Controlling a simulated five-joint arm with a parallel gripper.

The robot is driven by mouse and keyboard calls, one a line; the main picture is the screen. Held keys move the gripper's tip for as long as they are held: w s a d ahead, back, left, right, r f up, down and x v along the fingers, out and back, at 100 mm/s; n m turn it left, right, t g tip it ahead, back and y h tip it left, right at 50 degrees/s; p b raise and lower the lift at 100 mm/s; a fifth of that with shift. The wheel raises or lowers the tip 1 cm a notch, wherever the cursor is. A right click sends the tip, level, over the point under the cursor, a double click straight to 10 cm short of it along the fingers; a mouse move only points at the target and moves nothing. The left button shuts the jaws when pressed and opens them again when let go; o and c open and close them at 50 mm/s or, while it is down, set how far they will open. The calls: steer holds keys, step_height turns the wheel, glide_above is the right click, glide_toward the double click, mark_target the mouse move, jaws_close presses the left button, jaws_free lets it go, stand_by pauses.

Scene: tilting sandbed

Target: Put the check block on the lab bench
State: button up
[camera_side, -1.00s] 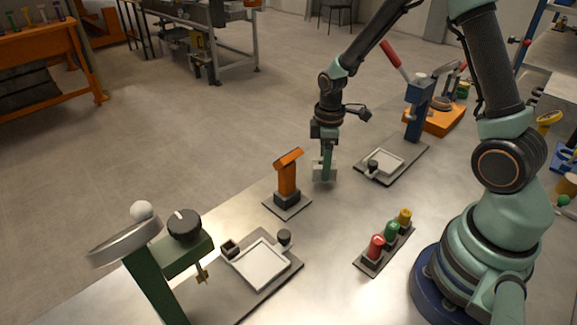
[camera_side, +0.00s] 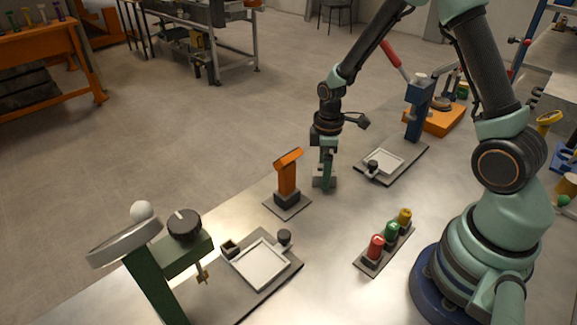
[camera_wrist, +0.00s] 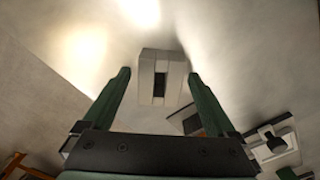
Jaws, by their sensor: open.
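The check block, a small pale grey block, shows in the wrist view (camera_wrist: 147,72) with a dark slot in its near face. In the side view (camera_side: 322,184) it appears low at the fingertips, seemingly resting on the metal lab bench (camera_side: 330,225). My gripper (camera_side: 326,168) points down over it. In the wrist view my gripper (camera_wrist: 159,74) is open, with one green finger on each side of the block and narrow gaps showing. Part of the block is hidden behind the fingers in the side view.
An orange-topped post (camera_side: 288,178) stands close to the left. A plate with a pale square tray (camera_side: 383,160) and a blue press (camera_side: 418,110) are to the right. Red, green and yellow knobs (camera_side: 390,238) stand nearer. A green stand (camera_side: 150,270) is at front left.

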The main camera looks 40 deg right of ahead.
step_height(320, 180, up, 12)
steer(key=f, duration=0.1)
steer(key=s+a+r+m+t, duration=0.2)
steer(key=s+a+r+m, duration=0.1)
steer(key=r, duration=0.3)
steer(key=s+a+r+m+t, duration=0.3)
steer(key=s+r+m, duration=0.3)
steer(key=r, duration=0.1)
steer(key=shift+s+t, duration=0.25)
steer(key=shift+t, duration=0.05)
